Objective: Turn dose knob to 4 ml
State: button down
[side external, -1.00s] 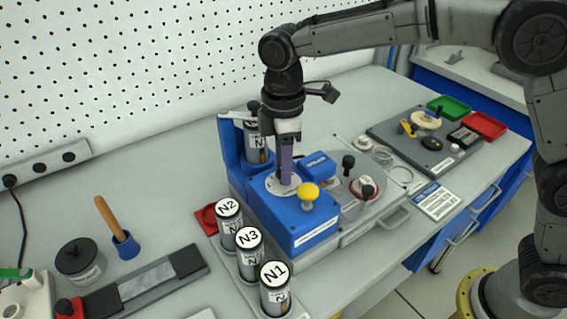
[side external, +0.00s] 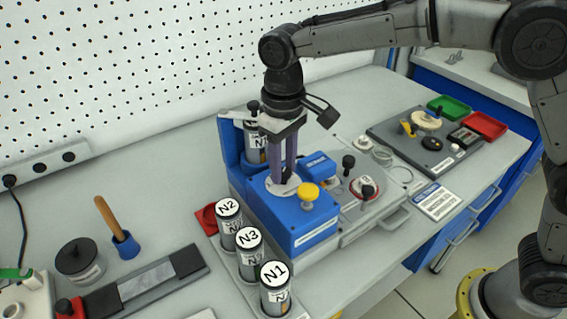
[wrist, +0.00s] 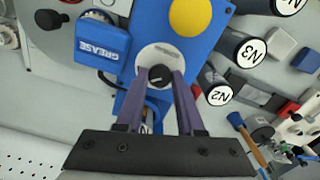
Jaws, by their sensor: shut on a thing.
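The dose knob (wrist: 158,77) is a small black knob at the middle of a round white dial (wrist: 172,50). The dial (side external: 273,187) lies on top of a blue dispenser block (side external: 309,228). My gripper (wrist: 161,74) points down with its two purple fingers on either side of the knob, shut on it. The dial marks are too small to read.
A yellow button (side external: 308,193) stands close in front of the dial. A blue box marked GREASE (wrist: 103,43) is beside it. Cans N2 (side external: 228,208), N3 (side external: 249,238) and N1 (side external: 275,275) stand in front. Another can (side external: 255,145) sits in the blue holder behind.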

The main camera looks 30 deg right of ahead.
aim_at(284, 170)
jog(key=shift+r+m, duration=0.1)
jog(key=shift+m, duration=1.4)
jog(key=c, duration=0.5)
grip_release()
notch_tip(284, 170, up, 14)
jog(key=shift+f, duration=0.1)
jog(key=shift+d, duration=0.1)
